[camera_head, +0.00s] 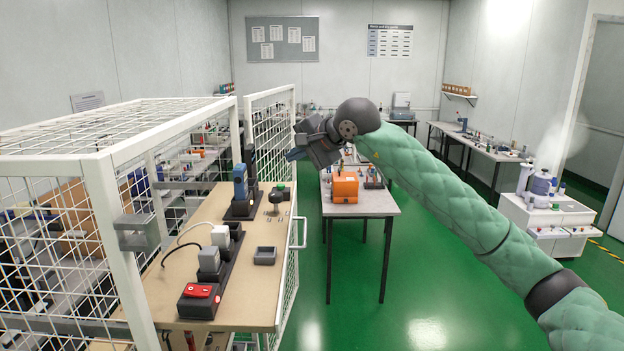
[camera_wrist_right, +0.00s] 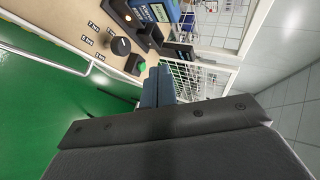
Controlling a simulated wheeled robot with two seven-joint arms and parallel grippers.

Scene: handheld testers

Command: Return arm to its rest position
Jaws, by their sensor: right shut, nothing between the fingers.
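My right arm (camera_head: 440,195), in a green quilted sleeve, reaches in from the lower right of the head view. Its gripper (camera_head: 297,154) is raised in front of the cage's open side, above the bench top and left of the orange box. The gripper is shut and empty. In the right wrist view its blue-grey fingertips (camera_wrist_right: 158,87) are together, with nothing between them. Beyond them show a black knob (camera_wrist_right: 121,46), a green button (camera_wrist_right: 140,67) and part of a blue handheld tester (camera_wrist_right: 160,10). My left gripper is not in view.
A white wire cage (camera_head: 110,170) surrounds the wooden bench (camera_head: 235,290). On the bench stand the blue tester (camera_head: 240,182), a red device (camera_head: 200,290) and a grey tray (camera_head: 265,256). An orange box (camera_head: 345,188) sits on a table behind. Green floor (camera_head: 420,290) is clear at right.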

